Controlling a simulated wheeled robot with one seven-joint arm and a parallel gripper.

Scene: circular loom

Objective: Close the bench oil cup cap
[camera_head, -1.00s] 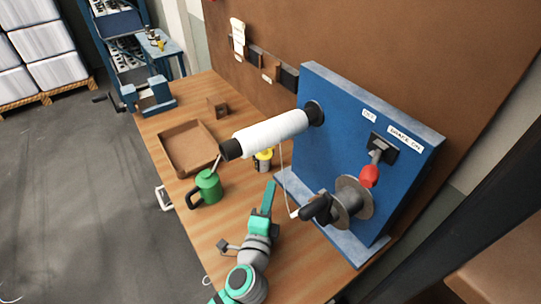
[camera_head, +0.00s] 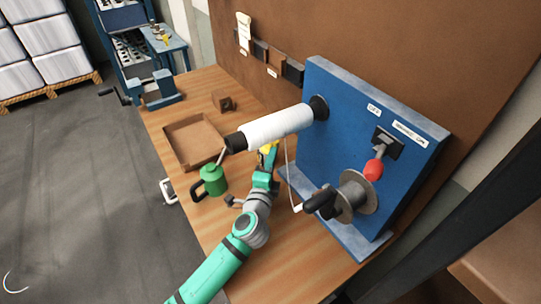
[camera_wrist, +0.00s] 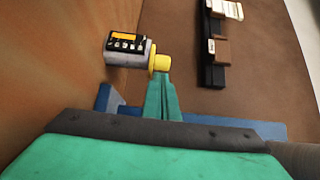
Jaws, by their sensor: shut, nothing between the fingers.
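A small grey cup (camera_wrist: 122,58) with a black and orange label and a yellow cap (camera_wrist: 161,62) shows in the wrist view; I take it as the bench oil cup. The yellow part also shows in the head view (camera_head: 267,148), below the white roll and partly hidden by my arm. I cannot tell how far the cap is open. My gripper (camera_wrist: 162,76) is shut and empty, its tips right at the yellow cap's edge. I cannot tell whether they touch. In the head view, my gripper (camera_head: 266,165) is beside the cup.
The white roll (camera_head: 278,127) sticks out over the cup from the blue panel (camera_head: 350,110). A green oil can (camera_head: 214,181) stands left of my arm, near a brown tray (camera_head: 168,141). A crank reel (camera_head: 352,198) is at right.

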